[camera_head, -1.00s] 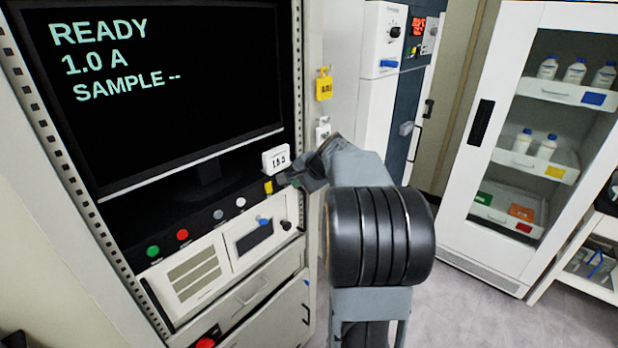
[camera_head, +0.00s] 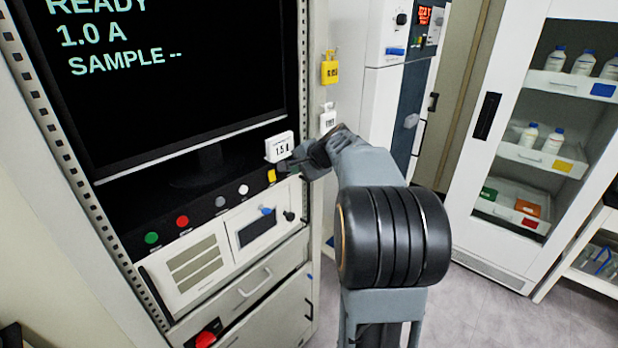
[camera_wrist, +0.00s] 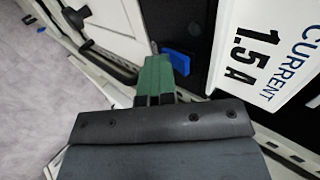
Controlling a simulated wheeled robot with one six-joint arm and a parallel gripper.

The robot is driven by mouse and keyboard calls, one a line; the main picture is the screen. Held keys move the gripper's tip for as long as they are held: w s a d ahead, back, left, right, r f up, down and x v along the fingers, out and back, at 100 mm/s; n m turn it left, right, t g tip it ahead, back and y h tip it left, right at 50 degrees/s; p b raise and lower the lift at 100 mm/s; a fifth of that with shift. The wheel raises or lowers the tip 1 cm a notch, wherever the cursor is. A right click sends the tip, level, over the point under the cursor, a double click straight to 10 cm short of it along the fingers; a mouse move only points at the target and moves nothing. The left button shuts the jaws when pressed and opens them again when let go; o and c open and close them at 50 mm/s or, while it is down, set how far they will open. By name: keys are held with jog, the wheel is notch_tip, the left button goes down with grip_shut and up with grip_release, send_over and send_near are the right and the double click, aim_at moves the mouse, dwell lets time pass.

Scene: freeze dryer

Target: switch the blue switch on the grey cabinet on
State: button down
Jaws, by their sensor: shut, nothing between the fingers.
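The grey cabinet (camera_head: 308,60) stands at left, holding a large black screen. In the wrist view a blue switch-like piece (camera_wrist: 178,62) sits on its black panel, just past my gripper's green fingertips; whether they touch cannot be told. My gripper (camera_wrist: 155,62) is shut and empty, its fingers together. In the head view it reaches the cabinet from the right, close to a small yellow piece (camera_head: 271,176) below the white current sign (camera_head: 279,147). There the blue piece cannot be picked out. A separate blue knob (camera_head: 266,211) is on the white module lower down.
The black strip carries green (camera_head: 151,238), red (camera_head: 182,221), grey and white buttons. A red knob (camera_head: 206,338) is low on the cabinet. Yellow (camera_head: 330,69) and white (camera_head: 327,118) tags hang on its side. A glass-door cabinet (camera_head: 490,115) stands right, with free floor before it.

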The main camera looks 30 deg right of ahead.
jog(key=shift+w+f+b, duration=0.1)
jog(key=shift+f+b, duration=0.15)
jog(key=shift+b, duration=0.1)
jog(key=shift+a, duration=0.1)
jog(key=s+d+r, duration=0.2)
jog(key=s, duration=0.4)
jog(key=s+d+r+b, duration=0.1)
jog(key=s+r, duration=0.2)
jog(key=s, duration=0.3)
jog(key=shift+d+r, duration=0.2)
jog(key=shift+d, duration=0.15)
